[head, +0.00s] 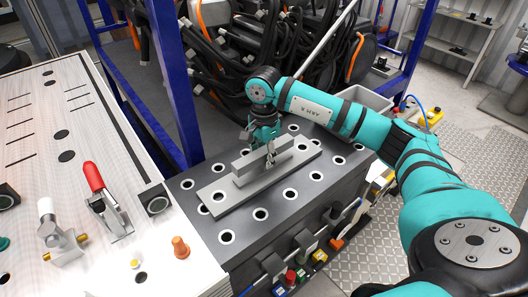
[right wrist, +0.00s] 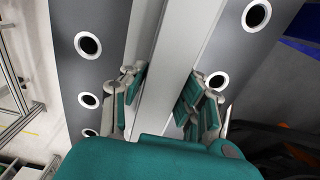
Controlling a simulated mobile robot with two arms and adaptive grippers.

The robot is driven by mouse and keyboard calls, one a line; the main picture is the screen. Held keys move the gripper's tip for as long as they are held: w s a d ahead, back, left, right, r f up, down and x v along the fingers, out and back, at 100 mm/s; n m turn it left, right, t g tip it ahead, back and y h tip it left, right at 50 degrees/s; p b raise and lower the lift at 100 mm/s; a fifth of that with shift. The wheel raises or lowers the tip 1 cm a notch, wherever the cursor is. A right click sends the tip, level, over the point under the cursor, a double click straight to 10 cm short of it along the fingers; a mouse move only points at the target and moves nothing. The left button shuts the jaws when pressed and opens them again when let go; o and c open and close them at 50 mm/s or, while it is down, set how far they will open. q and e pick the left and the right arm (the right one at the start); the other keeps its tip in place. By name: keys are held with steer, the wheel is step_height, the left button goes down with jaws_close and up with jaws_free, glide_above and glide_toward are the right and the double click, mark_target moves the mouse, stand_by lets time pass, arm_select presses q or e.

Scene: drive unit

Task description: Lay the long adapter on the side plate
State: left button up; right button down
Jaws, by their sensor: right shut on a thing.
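The long adapter (head: 240,194) is a long light-grey metal piece with a flat base and a raised bar along its middle. It lies flat, slanted, over the side plate (head: 238,222), a dark grey surface with several white-ringed holes. It looks in contact, but I cannot tell for sure. My right gripper (head: 270,155) reaches down from above and is shut on the adapter's raised bar. In the right wrist view my right gripper's green-padded fingers (right wrist: 161,84) stand on both sides of the adapter (right wrist: 180,35). My left gripper is out of view.
A white bench (head: 95,180) on the left bears a red-handled clamp (head: 98,185) and an orange knob (head: 180,247). A blue post (head: 172,80) rises behind the side plate. Dark cables (head: 290,50) crowd the back. Several coloured parts sit along the plate's front edge.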

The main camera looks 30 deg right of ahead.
steer(key=shift+r, duration=0.1)
steer(key=c, duration=1)
jaws_free()
steer(key=shift+s+a, duration=0.1)
steer(key=shift+r, duration=0.15)
step_height(320, 180, up, 11)
steer(key=b, duration=0.3)
steer(key=shift+r, duration=0.35)
